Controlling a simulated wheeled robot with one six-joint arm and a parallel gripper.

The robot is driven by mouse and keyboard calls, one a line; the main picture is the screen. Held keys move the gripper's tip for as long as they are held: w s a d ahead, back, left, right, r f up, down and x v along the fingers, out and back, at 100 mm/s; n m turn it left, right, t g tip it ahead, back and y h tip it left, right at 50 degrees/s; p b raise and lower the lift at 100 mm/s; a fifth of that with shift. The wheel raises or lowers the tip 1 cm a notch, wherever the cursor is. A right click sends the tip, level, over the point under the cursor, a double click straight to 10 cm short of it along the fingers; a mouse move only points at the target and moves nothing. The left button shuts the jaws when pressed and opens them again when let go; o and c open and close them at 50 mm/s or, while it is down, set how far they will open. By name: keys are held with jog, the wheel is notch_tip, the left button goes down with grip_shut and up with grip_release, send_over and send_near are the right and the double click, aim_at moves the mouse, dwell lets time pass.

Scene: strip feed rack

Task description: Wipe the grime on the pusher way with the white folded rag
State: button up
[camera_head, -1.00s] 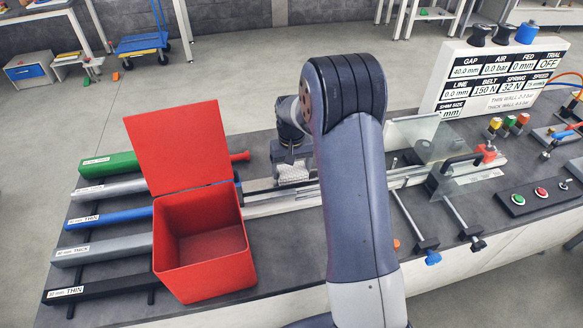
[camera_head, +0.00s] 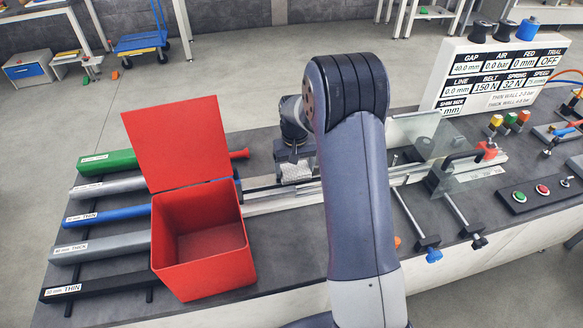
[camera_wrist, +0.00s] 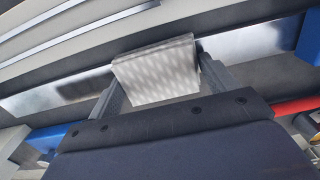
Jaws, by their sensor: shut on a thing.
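The white folded rag (camera_wrist: 158,73) is between the fingers of my gripper (camera_wrist: 160,88) in the wrist view, and the fingers are shut on it. In the head view the rag (camera_head: 296,172) shows below my gripper (camera_head: 296,160), at the rail behind the red box. The pusher way (camera_head: 275,200) is a pale metal track running left to right along the bench. In the wrist view a shiny metal strip (camera_wrist: 62,95) lies under the rag, with a dark smudge on it left of the rag. Whether the rag touches the strip I cannot tell. My arm hides part of the way.
An open red box (camera_head: 205,255) with a raised lid stands left of my arm. Several coloured bars (camera_head: 110,218) lie on the rack at left. A clear guard (camera_head: 440,165) and clamp rods stand right of my arm. A display panel (camera_head: 495,80) stands at the back right.

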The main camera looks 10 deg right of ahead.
aim_at(308, 167)
jog(key=shift+s+d+f, duration=0.1)
jog(key=shift+d, duration=1.45)
jog(key=shift+s+d+f, duration=0.1)
jog(key=shift+d, duration=1.4)
jog(key=shift+w+d+r, duration=0.1)
jog(key=shift+d, duration=1.55)
jog(key=shift+w+d+r, duration=0.1)
jog(key=shift+d, duration=1.5)
jog(key=shift+a+r, duration=0.1)
jog(key=shift+a, duration=2.2)
jog(key=shift+a+b, duration=0.35)
jog(key=shift+a, duration=4.15)
jog(key=shift+s+d+f, duration=0.1)
jog(key=shift+d+f, duration=0.05)
jog(key=shift+d, duration=1.15)
jog(key=shift+d+f, duration=0.1)
jog(key=shift+d, duration=1.15)
jog(key=shift+d+r, duration=0.15)
jog(key=shift+d, duration=2)
jog(key=shift+d+r, duration=0.1)
jog(key=shift+d, duration=2)
jog(key=shift+a+f, duration=0.15)
jog(key=shift+a, duration=6.7)
jog(key=shift+d, duration=0.15)
